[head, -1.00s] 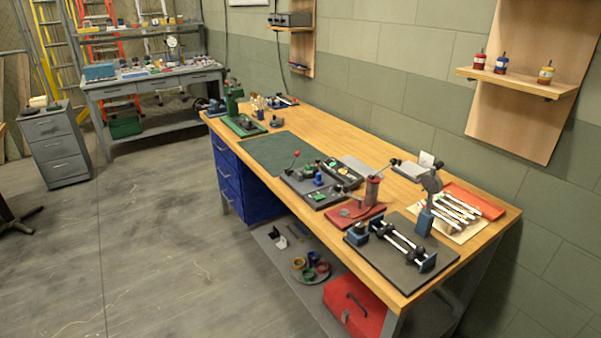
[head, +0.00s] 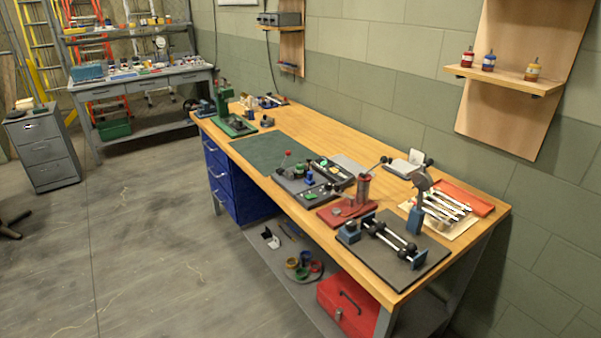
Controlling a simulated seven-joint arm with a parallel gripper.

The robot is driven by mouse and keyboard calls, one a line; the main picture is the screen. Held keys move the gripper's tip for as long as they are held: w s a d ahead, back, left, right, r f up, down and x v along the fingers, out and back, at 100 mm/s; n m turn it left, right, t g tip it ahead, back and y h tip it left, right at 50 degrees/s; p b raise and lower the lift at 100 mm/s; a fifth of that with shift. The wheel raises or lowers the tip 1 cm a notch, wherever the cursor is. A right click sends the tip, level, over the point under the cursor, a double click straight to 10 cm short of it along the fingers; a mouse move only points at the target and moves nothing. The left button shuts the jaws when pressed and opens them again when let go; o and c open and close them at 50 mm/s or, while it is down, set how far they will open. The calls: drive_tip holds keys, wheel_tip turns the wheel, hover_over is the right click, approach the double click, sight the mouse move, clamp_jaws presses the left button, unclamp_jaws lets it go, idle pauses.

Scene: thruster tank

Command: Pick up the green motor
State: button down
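A small green part (head: 303,169) sits on a dark fixture plate (head: 292,186) near the middle of the wooden workbench, beside a small blue part (head: 309,178). It is too small to tell whether it is the green motor. The three motor-like cylinders on the wall shelf (head: 505,77) at upper right are red (head: 468,57), blue (head: 489,62) and yellow and white (head: 532,70); none there is green. My gripper is not in view.
A green hand press (head: 235,124) stands at the bench's far end. A red-based tool (head: 345,210) and a black fixture with rods (head: 395,250) occupy the near end. A red toolbox (head: 347,304) and coloured rings (head: 304,266) lie below. The floor (head: 150,250) on the left is open.

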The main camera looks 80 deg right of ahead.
drive_tip(key=c, duration=1.2)
unclamp_jaws()
